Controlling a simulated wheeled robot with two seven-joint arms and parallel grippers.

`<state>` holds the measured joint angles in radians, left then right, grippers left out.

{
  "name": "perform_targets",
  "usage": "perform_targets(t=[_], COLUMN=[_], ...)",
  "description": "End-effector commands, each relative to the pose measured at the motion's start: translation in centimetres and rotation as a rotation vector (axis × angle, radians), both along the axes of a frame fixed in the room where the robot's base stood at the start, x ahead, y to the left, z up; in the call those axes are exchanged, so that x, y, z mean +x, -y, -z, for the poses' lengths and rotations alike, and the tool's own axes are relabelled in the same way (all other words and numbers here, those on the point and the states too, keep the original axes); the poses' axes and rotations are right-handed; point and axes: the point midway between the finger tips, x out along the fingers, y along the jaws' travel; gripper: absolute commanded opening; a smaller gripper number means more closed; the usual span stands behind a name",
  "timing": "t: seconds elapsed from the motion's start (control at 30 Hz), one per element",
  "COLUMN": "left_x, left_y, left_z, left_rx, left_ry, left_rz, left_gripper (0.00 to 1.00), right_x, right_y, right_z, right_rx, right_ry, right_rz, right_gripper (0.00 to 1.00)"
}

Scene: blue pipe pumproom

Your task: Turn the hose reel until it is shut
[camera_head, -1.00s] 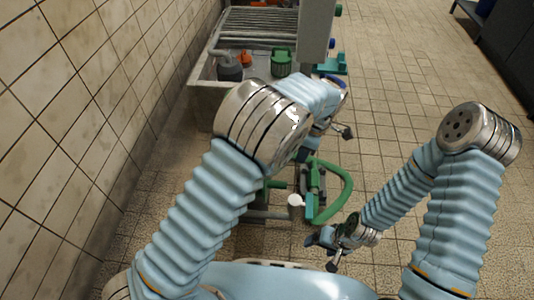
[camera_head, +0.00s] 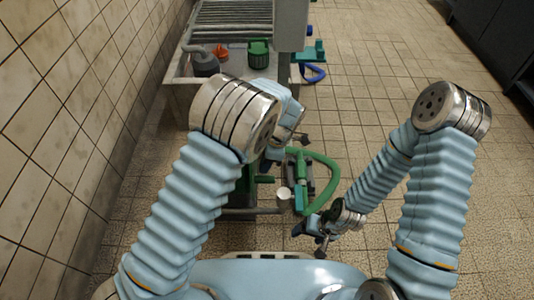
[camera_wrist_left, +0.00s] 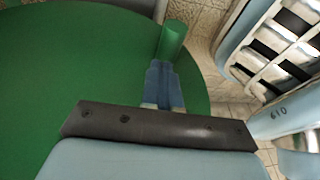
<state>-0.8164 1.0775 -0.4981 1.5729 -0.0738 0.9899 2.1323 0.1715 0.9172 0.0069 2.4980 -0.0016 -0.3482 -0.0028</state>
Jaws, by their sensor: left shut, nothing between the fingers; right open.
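The hose reel shows in the left wrist view as a large green disc (camera_wrist_left: 75,60) with a short green peg-like handle (camera_wrist_left: 172,40) near its rim. My left gripper (camera_wrist_left: 160,72) is shut and empty, its blue fingertips at the near end of the peg, over the disc. I cannot tell whether they touch the peg. In the head view my left forearm hides most of the reel; a green hose (camera_head: 331,178) loops out to its right. My right gripper (camera_head: 309,239) is open and empty, low, just below the hose loop.
A trough (camera_head: 178,70) with a grey pot (camera_head: 205,63) and a green container (camera_head: 258,53) stands beyond the reel. A tiled wall (camera_head: 75,110) runs along the left. Tiled floor (camera_head: 400,70) is clear on the right.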

Motion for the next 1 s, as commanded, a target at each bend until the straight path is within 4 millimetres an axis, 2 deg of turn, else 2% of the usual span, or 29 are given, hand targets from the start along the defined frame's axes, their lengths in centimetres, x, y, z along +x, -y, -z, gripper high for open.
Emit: perform_targets(t=[0.13, 0.63, 0.87, 1.0], left_x=[-0.3, -0.4, -0.5, -0.7], left_y=[0.0, 0.0, 0.0, 0.1], left_z=[0.9, 1.2, 2.1, 3.2], left_rx=[0.000, 0.000, 0.001, 0.002], left_ry=[0.001, 0.011, 0.072, 0.150], left_rz=[-0.001, 0.000, 0.002, 0.004], left_gripper=[0.00, 0.00, 0.00, 0.00], right_x=[0.0, 0.0, 0.0, -0.1], right_y=[0.0, 0.0, -0.1, -0.3], right_z=[0.2, 0.4, 1.4, 2.7], right_rx=[0.001, 0.001, 0.003, 0.006], right_ry=[0.000, -0.001, -0.002, -0.004], right_rz=[0.000, 0.000, -0.002, -0.004], right_gripper=[0.76, 0.76, 0.76, 0.76])
